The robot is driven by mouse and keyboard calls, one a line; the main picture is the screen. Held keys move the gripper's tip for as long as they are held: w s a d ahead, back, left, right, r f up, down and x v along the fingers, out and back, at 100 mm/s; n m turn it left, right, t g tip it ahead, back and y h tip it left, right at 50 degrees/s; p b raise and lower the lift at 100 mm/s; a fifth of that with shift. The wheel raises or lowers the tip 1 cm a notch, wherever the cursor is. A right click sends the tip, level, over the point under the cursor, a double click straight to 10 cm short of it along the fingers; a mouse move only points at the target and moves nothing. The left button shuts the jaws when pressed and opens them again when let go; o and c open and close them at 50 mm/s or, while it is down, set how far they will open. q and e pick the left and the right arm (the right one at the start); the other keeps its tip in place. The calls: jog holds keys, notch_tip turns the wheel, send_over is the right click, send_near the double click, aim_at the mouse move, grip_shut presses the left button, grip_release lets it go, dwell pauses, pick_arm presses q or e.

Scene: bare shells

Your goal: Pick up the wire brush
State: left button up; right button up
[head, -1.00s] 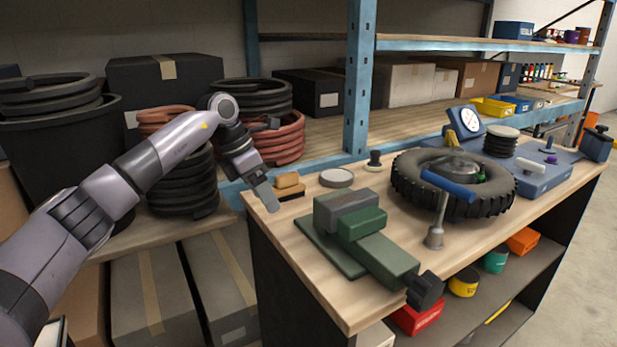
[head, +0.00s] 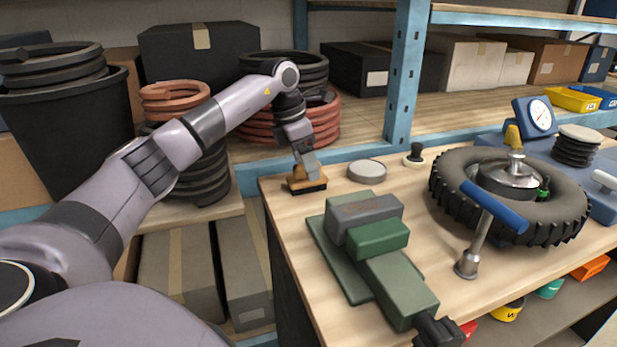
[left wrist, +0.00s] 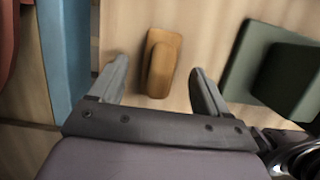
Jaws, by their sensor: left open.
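The wire brush (head: 309,187) has a tan wooden block over a dark base and lies near the bench's back left corner. My left gripper (head: 306,168) is over it, pointing down, and hides part of it in the head view. In the left wrist view the open fingers (left wrist: 158,88) stand either side of the brush's tan block (left wrist: 162,65), with a gap on both sides. The block lies ahead of and between the fingertips. I cannot tell the exact height left above it. My right gripper is not in view.
A green vise (head: 378,250) stands to the right of the brush, with a round grey disc (head: 367,171) behind it. A blue shelf post (head: 405,75) rises behind the bench. A tyre (head: 560,210) and a blue-handled tool (head: 490,205) are farther right.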

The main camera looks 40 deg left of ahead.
pick_arm(q)
jog(key=x, duration=0.3)
jog(key=shift+f, duration=0.1)
jog(key=c, duration=1.2)
jog(key=shift+w, duration=0.1)
notch_tip(320, 180, up, 20)
jog(key=shift+r+p, duration=0.1)
jog(key=shift+p, duration=0.85)
jog(key=shift+o, duration=1.3)
jog(key=shift+d, duration=0.1)
jog(key=shift+c, duration=0.4)
